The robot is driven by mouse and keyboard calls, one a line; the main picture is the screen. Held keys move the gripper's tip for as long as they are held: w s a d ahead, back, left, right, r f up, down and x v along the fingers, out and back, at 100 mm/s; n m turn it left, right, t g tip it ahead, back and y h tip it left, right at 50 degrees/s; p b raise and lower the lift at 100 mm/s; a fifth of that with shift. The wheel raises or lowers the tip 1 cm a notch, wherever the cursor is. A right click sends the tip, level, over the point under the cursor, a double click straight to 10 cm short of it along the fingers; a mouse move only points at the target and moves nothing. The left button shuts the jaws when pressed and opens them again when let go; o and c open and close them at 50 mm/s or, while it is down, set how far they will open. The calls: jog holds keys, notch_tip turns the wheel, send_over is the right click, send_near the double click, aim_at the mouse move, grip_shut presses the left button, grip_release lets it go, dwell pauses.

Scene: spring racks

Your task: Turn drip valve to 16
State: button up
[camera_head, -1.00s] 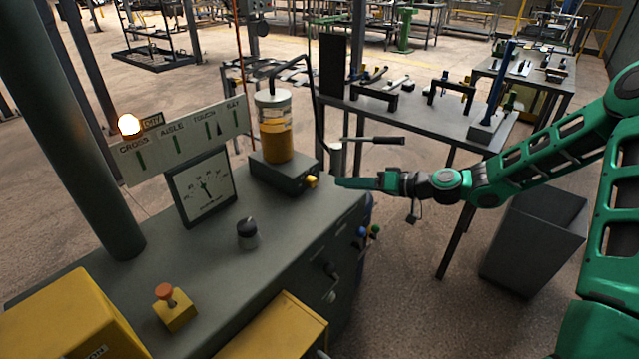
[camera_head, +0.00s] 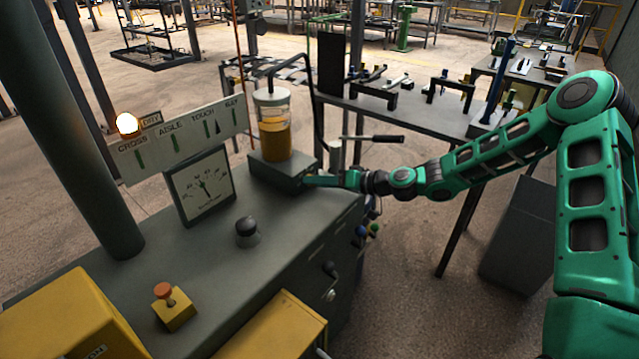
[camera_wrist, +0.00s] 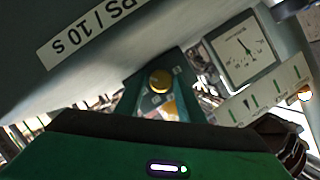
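A white label (camera_wrist: 98,30) ending "PS / 10 S" is partly in view. The knob's setting is too small to read.
A dial gauge (camera_head: 200,186) stands left of the box, behind a dark-capped knob (camera_head: 246,232). A sign board (camera_head: 180,144) with a lit lamp (camera_head: 127,123) is behind. An orange button (camera_head: 164,291) and yellow boxes are in front. A black-handled lever (camera_head: 375,138) is just above my arm.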

jog(key=c, duration=0.8)
jog(key=shift+d+f+m, duration=0.1)
jog(key=shift+m, duration=0.4)
jog(key=o, duration=0.8)
jog(key=shift+y, duration=0.3)
jog(key=v, duration=1)
jog(key=shift+d+r, duration=0.2)
jog(key=shift+d, duration=0.15)
